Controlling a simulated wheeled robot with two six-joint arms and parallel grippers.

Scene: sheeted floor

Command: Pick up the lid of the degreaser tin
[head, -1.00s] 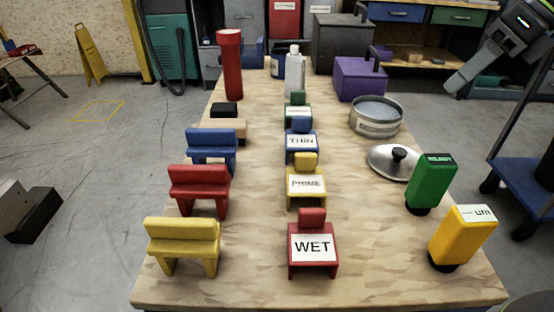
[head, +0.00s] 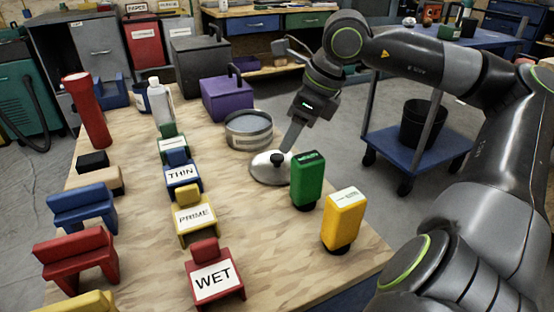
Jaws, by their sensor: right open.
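The lid (head: 268,170) is a round silver disc with a black knob. It lies flat on the wooden table near its right edge. The open tin (head: 249,130), round and grey with a label, stands just behind it. My right gripper (head: 287,150) reaches down from the upper right, its fingers at the lid's knob. It is open; I cannot tell whether it touches the knob. The fingers partly overlap each other in this view. My left gripper is not in view.
A green bottle (head: 308,180) and a yellow bottle (head: 343,221) stand close in front of the lid. A purple box (head: 227,99) stands behind the tin. Small labelled chairs, such as the yellow one (head: 193,217), line the table's middle. A blue cart (head: 415,150) stands to the right.

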